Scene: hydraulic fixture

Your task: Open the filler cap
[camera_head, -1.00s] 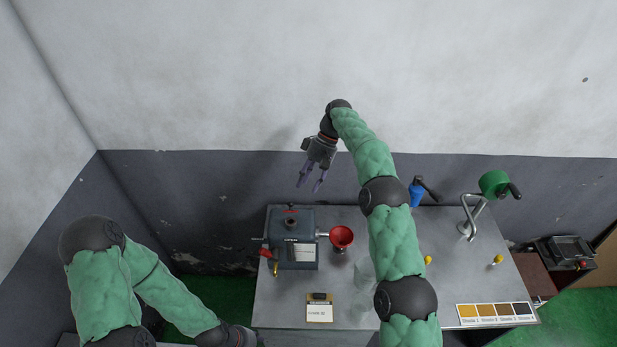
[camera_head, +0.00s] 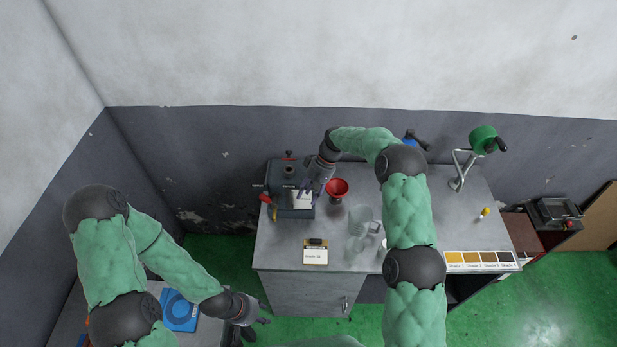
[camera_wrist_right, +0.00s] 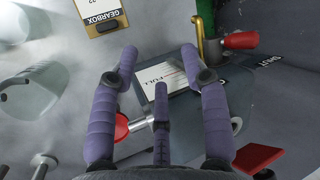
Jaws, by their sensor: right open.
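The grey fixture box (camera_head: 283,207) stands at the left of the workbench, with a white label on its front. On its top is a dark round fitting (camera_head: 288,170) that looks like the filler cap; I cannot tell its details. My right gripper (camera_head: 308,192) is open and empty, reaching down in front of the box's right part. In the right wrist view, its purple fingers (camera_wrist_right: 160,75) are spread above the label (camera_wrist_right: 160,76); the cap cannot be made out there. My left gripper (camera_head: 263,315) hangs low at the bench's front left, fingers apart, empty.
A clear jug (camera_head: 358,240) and a gearbox card (camera_head: 315,254) stand in front. A red-handled valve (camera_wrist_right: 240,40) projects from the box. A green-topped crank device (camera_head: 483,140) is far right.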

